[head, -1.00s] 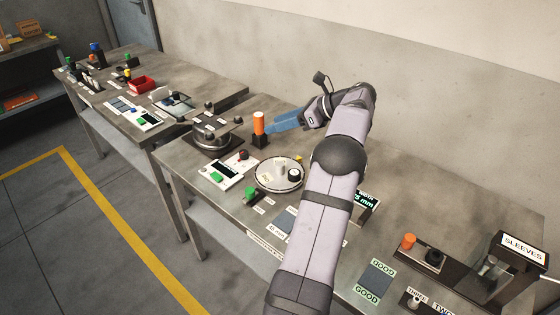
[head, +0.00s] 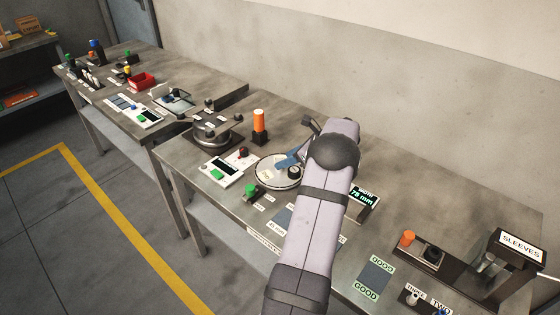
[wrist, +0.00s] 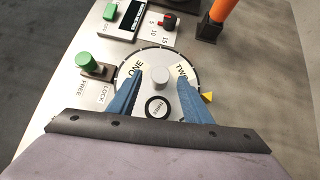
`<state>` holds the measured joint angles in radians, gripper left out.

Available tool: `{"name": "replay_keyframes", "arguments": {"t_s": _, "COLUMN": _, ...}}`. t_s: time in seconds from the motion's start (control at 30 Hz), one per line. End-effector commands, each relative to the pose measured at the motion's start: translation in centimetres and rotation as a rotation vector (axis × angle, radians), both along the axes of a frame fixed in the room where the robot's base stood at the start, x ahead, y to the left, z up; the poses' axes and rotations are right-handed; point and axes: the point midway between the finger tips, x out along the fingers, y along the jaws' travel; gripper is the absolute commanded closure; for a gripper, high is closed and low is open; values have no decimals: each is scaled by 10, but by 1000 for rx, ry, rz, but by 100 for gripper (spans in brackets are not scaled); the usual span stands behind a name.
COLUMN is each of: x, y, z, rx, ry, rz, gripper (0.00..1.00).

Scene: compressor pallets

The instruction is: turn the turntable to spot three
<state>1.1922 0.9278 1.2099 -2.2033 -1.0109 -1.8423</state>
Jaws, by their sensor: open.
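The round turntable (head: 265,181) sits on the near bench; in the wrist view it is a pale disc (wrist: 133,66) with labels ONE (wrist: 135,69) and TWO (wrist: 181,71). A grey centre knob (wrist: 160,78) stands on it. A black ring with a white top (wrist: 156,107) is close to the knob; its small print is hard to read. A yellow pointer (wrist: 207,97) is at the disc's right edge, nearest the TWO label. My gripper (wrist: 159,76) is open over the disc, its blue fingers either side of the knob; contact cannot be told. It also shows in the head view (head: 290,158).
A green knob (wrist: 86,60) with LOCK and FREE labels stands left of the disc. A control box (wrist: 125,18) with a red knob (wrist: 169,20) lies beyond. An orange cylinder (head: 259,121) stands upright behind the turntable. A display (head: 364,198) stands right of my arm.

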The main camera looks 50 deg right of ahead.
Motion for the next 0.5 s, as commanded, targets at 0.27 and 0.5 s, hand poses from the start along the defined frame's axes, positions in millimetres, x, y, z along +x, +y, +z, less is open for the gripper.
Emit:
{"name": "replay_keyframes", "arguments": {"t_s": 0.27, "x": 24, "y": 3, "z": -23, "rx": 0, "ry": 0, "rz": 1, "gripper": 55}}
{"name": "replay_keyframes", "arguments": {"t_s": 0.5, "x": 31, "y": 4, "z": -31, "rx": -1, "ry": -1, "rz": 0, "gripper": 55}}
